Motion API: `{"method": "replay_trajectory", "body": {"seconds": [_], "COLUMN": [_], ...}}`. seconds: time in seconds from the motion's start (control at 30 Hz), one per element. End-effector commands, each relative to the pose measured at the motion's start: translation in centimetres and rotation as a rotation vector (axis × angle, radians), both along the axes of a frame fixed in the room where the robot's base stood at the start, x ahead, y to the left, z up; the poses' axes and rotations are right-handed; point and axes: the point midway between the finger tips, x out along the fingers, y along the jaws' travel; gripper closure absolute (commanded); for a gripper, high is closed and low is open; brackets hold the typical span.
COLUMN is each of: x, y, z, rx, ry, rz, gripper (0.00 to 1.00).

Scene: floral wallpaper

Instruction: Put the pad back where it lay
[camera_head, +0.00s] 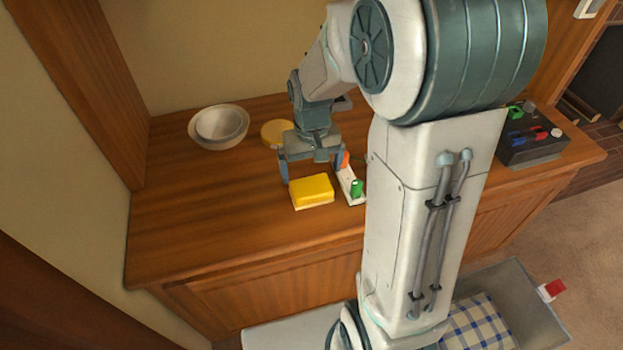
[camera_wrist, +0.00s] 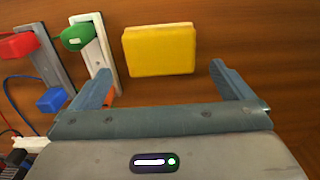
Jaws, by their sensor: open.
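The pad is a yellow block with a pale underside (camera_head: 311,190), lying flat on the wooden counter (camera_head: 200,220). In the wrist view the pad (camera_wrist: 160,50) lies just beyond the fingertips. My gripper (camera_head: 312,170) is open and empty, low over the counter on the far side of the pad. In the wrist view its two fingers (camera_wrist: 162,80) stand apart, with bare wood between them and the pad outside them.
A pale strip with a green knob (camera_head: 357,188) lies close to the pad's right. Stacked bowls (camera_head: 219,126) and a round yellow item (camera_head: 276,132) sit at the back. A dark box (camera_head: 533,140) stands at right. The counter's left is clear.

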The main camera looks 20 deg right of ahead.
Motion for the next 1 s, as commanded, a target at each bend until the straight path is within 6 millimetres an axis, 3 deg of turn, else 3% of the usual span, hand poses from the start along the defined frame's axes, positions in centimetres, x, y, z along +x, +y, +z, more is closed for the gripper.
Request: {"method": "replay_trajectory", "body": {"seconds": [0.13,0.43,0.57,0.7,0.9,1.0], "x": [0.0,-1.0,-3.6,-7.4,-11.9,-13.1], "y": [0.0,0.0,0.1,0.2,0.3,0.4], "z": [2.9,5.5,7.0,8.5,9.1,9.1], "rx": [0.000,0.000,-0.001,0.001,0.007,0.010], "ry": [-0.003,-0.014,-0.054,-0.109,-0.171,-0.188], "rz": [0.000,0.001,0.001,0.000,0.001,0.001], "gripper": [0.00,0.00,0.00,0.00,0.00,0.00]}}
